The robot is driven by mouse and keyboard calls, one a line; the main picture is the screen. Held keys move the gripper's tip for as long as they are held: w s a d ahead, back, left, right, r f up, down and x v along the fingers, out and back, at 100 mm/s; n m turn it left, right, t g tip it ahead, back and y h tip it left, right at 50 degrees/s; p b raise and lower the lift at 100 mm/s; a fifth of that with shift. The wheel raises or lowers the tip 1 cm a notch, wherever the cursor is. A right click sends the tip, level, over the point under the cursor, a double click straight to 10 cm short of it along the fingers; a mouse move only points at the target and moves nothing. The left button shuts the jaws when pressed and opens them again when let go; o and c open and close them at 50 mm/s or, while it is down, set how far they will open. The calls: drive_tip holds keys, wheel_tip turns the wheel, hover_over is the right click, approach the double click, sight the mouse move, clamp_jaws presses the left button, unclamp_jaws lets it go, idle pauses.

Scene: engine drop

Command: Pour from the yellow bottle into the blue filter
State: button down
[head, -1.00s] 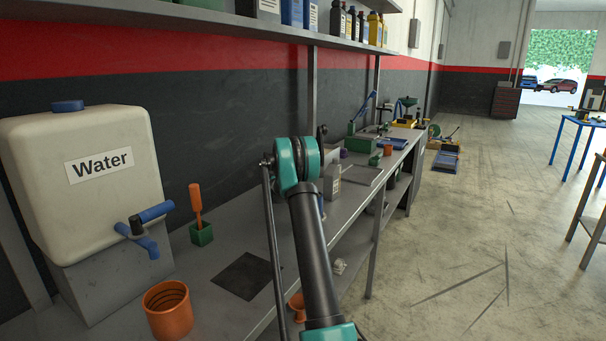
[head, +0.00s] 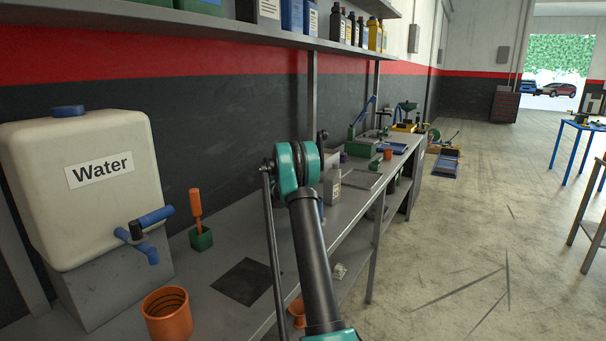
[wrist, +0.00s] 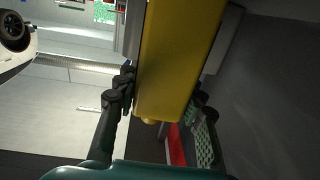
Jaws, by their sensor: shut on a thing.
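In the wrist view, a yellow bottle (wrist: 168,62) fills the upper middle, with a small yellow knob at its lower end in the picture. My gripper (wrist: 162,100) is shut on it, with one dark finger on each side. The bottle's far end is cut off by the top edge. In the head view my arm hides the gripper and the held bottle. I cannot make out the blue filter for certain in either view.
A water tank (head: 85,190) with a blue tap stands on the workbench (head: 205,290) at left. An orange cup (head: 167,314) and a green holder (head: 201,238) are near it. A grey bottle (head: 333,185) stands behind my arm.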

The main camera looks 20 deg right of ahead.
wheel_tip(320, 180, up, 20)
idle(0.7)
drive_tip(key=c, duration=1.6)
unclamp_jaws()
clamp_jaws()
